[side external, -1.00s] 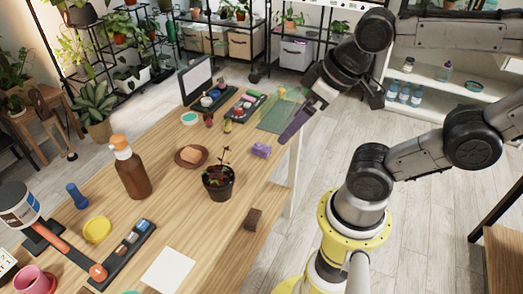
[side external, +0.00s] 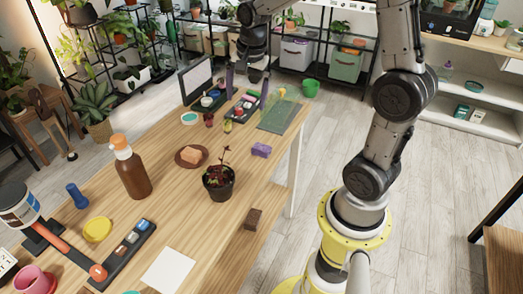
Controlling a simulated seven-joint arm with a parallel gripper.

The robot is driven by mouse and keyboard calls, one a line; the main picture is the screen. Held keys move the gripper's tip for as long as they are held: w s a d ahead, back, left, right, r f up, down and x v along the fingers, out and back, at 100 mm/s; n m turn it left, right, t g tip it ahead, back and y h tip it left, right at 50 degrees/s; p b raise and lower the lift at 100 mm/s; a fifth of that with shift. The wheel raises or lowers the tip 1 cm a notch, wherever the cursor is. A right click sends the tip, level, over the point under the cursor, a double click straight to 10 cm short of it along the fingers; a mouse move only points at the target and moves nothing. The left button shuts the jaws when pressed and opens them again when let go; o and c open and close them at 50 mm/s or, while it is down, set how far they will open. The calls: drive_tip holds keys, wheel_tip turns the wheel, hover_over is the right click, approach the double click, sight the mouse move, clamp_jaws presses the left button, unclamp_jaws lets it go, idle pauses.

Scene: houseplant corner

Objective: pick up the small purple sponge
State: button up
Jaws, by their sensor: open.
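The small purple sponge (side external: 261,150) lies on the wooden table near its right edge, behind and to the right of the potted seedling. It is in full view and nothing touches it. My gripper (side external: 246,96) is open, with two purple fingers pointing down. It is at the far end of the table, above and beyond the sponge in the picture, around the dark tray of small items. I see nothing between its fingers that it holds, and its height above the table is hard to tell.
The seedling pot (side external: 217,184) stands near the sponge. An orange sponge (side external: 192,156) sits on a brown saucer (side external: 179,161). A brown block (side external: 253,219) lies nearer. A green mat (side external: 279,116) lies beyond the purple sponge. A tall brown bottle (side external: 133,177) stands left. The wood around the purple sponge is clear.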

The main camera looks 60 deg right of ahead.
drive_tip(key=s+d+f+m+g, duration=0.1)
drive_tip(key=d+f+m+g, duration=0.1)
drive_tip(key=d+f, duration=0.45)
hover_over(262, 147)
drive_tip(key=shift+y, duration=0.3)
drive_tip(key=f, duration=0.6)
drive_tip(key=a+f, duration=0.1)
drive_tip(key=f, duration=0.2)
drive_tip(key=shift+w, duration=0.35)
drive_tip(key=shift+s+d+f, duration=0.1)
drive_tip(key=shift+d+f, duration=0.05)
drive_tip(key=shift+f, duration=0.75)
drive_tip(key=shift+s+d+f, duration=0.1)
drive_tip(key=shift+d+f, duration=0.1)
drive_tip(key=shift+f, duration=0.7)
drive_tip(key=shift+s+d+f, duration=0.1)
drive_tip(key=shift+d+f, duration=0.05)
drive_tip(key=shift+f, duration=0.75)
drive_tip(key=c, duration=1.3)
drive_tip(key=shift+o, duration=0.2)
drive_tip(key=shift+r, duration=0.1)
